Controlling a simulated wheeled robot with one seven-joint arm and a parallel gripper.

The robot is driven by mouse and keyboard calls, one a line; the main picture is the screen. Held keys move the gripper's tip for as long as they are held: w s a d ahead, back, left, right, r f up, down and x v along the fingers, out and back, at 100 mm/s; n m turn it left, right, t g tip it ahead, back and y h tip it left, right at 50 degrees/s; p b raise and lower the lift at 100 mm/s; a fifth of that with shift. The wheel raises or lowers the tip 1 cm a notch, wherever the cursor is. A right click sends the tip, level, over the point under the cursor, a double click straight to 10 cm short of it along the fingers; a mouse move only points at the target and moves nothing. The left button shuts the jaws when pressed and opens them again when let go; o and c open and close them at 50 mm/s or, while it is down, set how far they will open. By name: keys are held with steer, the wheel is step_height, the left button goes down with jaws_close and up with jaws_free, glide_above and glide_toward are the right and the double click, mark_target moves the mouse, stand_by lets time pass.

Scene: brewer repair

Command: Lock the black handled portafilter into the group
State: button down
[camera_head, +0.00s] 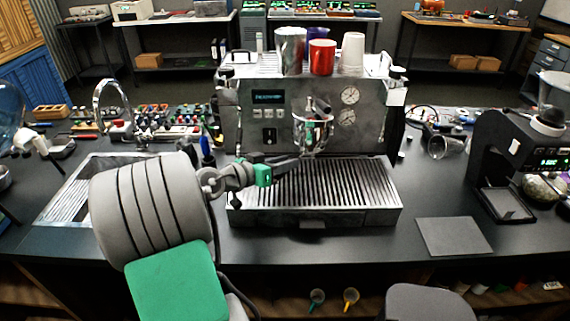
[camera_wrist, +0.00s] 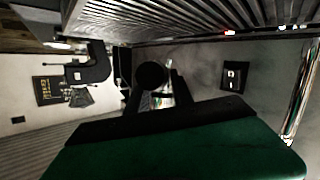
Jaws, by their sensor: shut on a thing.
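The espresso machine (camera_head: 250,140) stands in the middle of the counter. Its chrome group (camera_head: 312,128) is on the front panel above the drip tray. My gripper (camera_head: 298,158) reaches in from the left, just below the group, with its black fingers shut on the black handle of the portafilter. In the wrist view the handle's round dark end (camera_wrist: 152,75) shows between the two fingers of my gripper (camera_wrist: 155,88). The portafilter's basket is mostly hidden or merges with the group in the head view. I cannot tell whether its lugs are seated.
The slatted drip tray (camera_head: 310,192) lies below my gripper. Cups, including a red one (camera_head: 321,56), stand on the machine. A grinder (camera_head: 510,150) is at the right, a sink with a tap (camera_head: 100,95) at the left. A grey mat (camera_head: 453,237) lies on clear counter at the front right.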

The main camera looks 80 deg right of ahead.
steer(key=shift+r+b, duration=0.55)
steer(key=shift+r, duration=0.75)
stand_by(2.5)
steer(key=shift+b, duration=0.3)
stand_by(0.3)
steer(key=shift+r, duration=0.25)
stand_by(0.6)
steer(key=shift+b, duration=0.45)
steer(key=shift+r, duration=0.15)
stand_by(0.8)
steer(key=shift+s+b, duration=0.1)
steer(key=shift+b, duration=0.25)
steer(key=shift+s+a+n+t+h, duration=0.1)
steer(key=shift+s+n+t+h, duration=0.1)
steer(key=shift+n+t+h, duration=0.1)
steer(key=shift+s+a+r+n+t+h+p, duration=0.15)
steer(key=shift+s+n+t+h+p, duration=0.25)
steer(key=shift+s+n+t, duration=0.55)
steer(key=shift+s+a+f+n+t+h+p, duration=0.1)
steer(key=shift+s+a+n+t+h+p, duration=0.3)
steer(key=shift+n+t, duration=0.6)
steer(key=shift+s+r+n+t+h+p, duration=0.1)
steer(key=shift+s+n+t+h+p, duration=0.15)
steer(key=shift+s+n+t+h, duration=0.6)
